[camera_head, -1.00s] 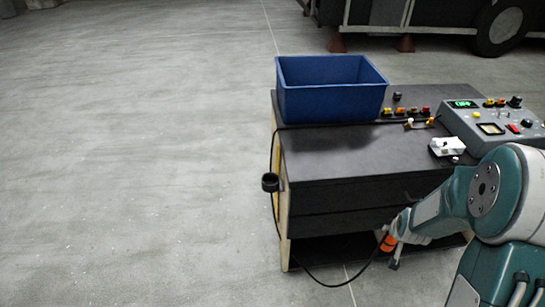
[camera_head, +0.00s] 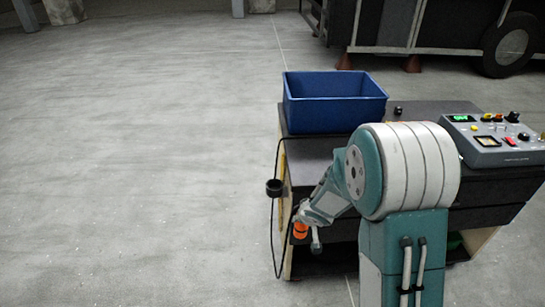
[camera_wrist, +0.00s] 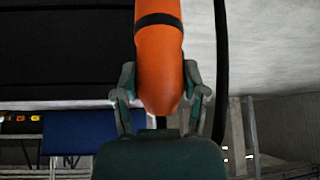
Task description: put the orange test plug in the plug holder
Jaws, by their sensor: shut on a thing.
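The orange test plug (camera_head: 300,230) hangs in my gripper (camera_head: 308,236) in front of the bench's left front corner. In the wrist view the orange plug (camera_wrist: 158,60), with a black band, sits between the two fingers of my gripper (camera_wrist: 160,95), which are shut on it. A black cable runs from the plug up along the bench's left side. A black ring-shaped cup (camera_head: 274,187), likely the plug holder, sticks out from the bench's left side. The plug is to the right of and below this cup, apart from it.
The dark bench (camera_head: 308,155) carries a blue bin (camera_head: 335,116) and a grey control box (camera_head: 495,150). My arm hides part of the bench top. The floor (camera_head: 130,170) left of the bench is clear. A large dark vehicle stands behind.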

